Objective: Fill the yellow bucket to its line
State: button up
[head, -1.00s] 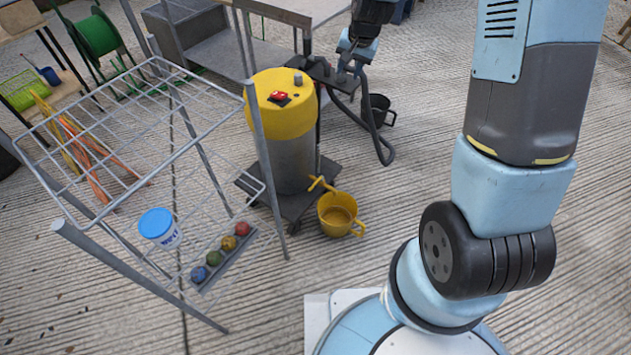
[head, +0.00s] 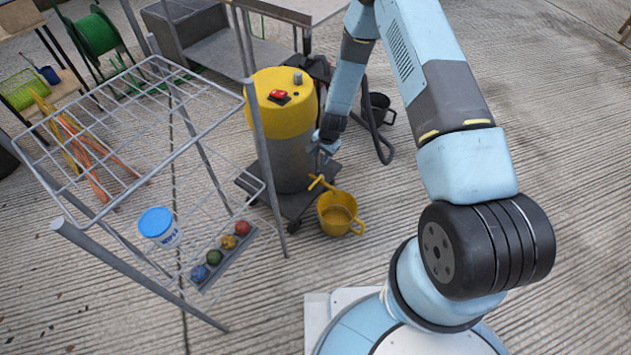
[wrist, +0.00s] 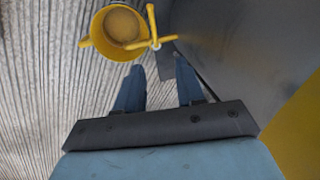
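The yellow bucket (head: 334,214) stands on the ribbed floor at the foot of a yellow and grey machine (head: 285,120). Brownish contents show inside it; I cannot make out a line. A yellow tap (head: 320,182) on the machine reaches over the bucket's rim. The wrist view shows the bucket (wrist: 100,38) and the tap (wrist: 152,38) beyond my fingers. My gripper (wrist: 155,80) is open, with nothing between its fingers. In the head view my gripper (head: 322,150) is beside the machine, above the tap and apart from it.
A wire rack (head: 130,150) stands left of the machine, holding a blue-lidded tub (head: 158,226) and several coloured balls (head: 229,242). A black hose (head: 380,145) and black bucket (head: 378,108) lie behind on the right. The floor at right is clear.

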aim_at(315, 183)
jog(key=x, duration=0.5)
jog(key=s+x, duration=0.1)
jog(key=x, duration=0.5)
jog(key=s+x, duration=0.1)
jog(key=x, duration=0.5)
jog(key=shift+d+f, duration=0.1)
jog(key=shift+f, duration=0.1)
jog(key=shift+c, duration=0.3)
grip_shut()
jog(key=shift+s, duration=0.1)
dwell(0.6)
